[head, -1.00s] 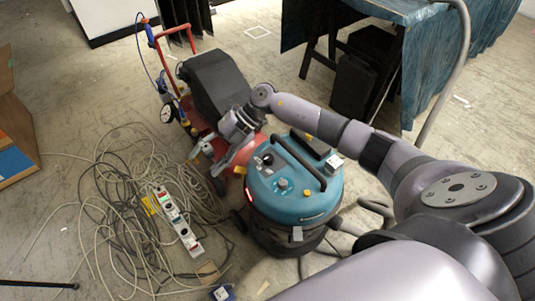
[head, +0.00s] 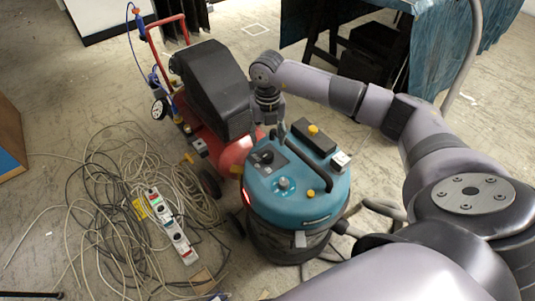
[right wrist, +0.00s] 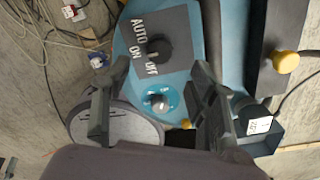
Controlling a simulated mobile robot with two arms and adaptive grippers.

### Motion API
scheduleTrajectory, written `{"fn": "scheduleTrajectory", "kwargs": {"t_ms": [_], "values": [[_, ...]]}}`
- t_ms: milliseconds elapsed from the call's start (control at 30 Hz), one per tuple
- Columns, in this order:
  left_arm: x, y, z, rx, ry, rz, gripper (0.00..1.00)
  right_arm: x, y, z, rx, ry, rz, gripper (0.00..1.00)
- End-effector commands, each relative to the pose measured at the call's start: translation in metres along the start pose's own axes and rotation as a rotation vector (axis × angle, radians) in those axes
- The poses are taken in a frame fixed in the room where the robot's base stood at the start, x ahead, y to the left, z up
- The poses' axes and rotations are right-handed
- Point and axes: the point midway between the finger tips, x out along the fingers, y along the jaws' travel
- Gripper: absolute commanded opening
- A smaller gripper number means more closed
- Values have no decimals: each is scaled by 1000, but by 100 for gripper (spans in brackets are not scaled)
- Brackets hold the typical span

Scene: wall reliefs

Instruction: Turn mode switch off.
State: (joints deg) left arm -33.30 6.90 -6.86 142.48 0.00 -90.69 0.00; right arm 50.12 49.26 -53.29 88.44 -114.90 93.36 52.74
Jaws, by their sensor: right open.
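The mode switch (head: 266,157) is a black rotary knob on a dark plate on top of a teal vacuum cleaner (head: 318,205). In the right wrist view the knob (right wrist: 158,50) has the words AUTO, ON and OFF printed beside it. I cannot tell for certain which word it points to. My right gripper (head: 271,128) hangs with its fingers down, just behind the knob in the head view. In the right wrist view the gripper (right wrist: 152,88) is open and empty, with the knob beyond its fingertips and apart from them. My left gripper is not in view.
A grey dial (head: 283,184) sits near the knob, and a black handle (head: 312,160) arches over the lid. A red compressor (head: 236,152) stands close on the left. Tangled cables and a power strip (head: 172,225) lie on the floor. A covered table (head: 410,50) stands behind.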

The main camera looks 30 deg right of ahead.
Motion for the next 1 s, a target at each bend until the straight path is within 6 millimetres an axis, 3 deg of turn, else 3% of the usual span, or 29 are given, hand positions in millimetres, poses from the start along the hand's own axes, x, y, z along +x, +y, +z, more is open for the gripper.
{"fn": "scheduleTrajectory", "kwargs": {"t_ms": [33,200,400,800,1000], "values": [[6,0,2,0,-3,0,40,15,0,-1,1,3,-2,53],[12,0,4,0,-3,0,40,47,0,-1,-1,2,0,53],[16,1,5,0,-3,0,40,70,0,0,0,2,1,53],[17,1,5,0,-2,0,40,75,0,0,0,0,1,52],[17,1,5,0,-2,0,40,75,0,0,0,0,1,39]]}}
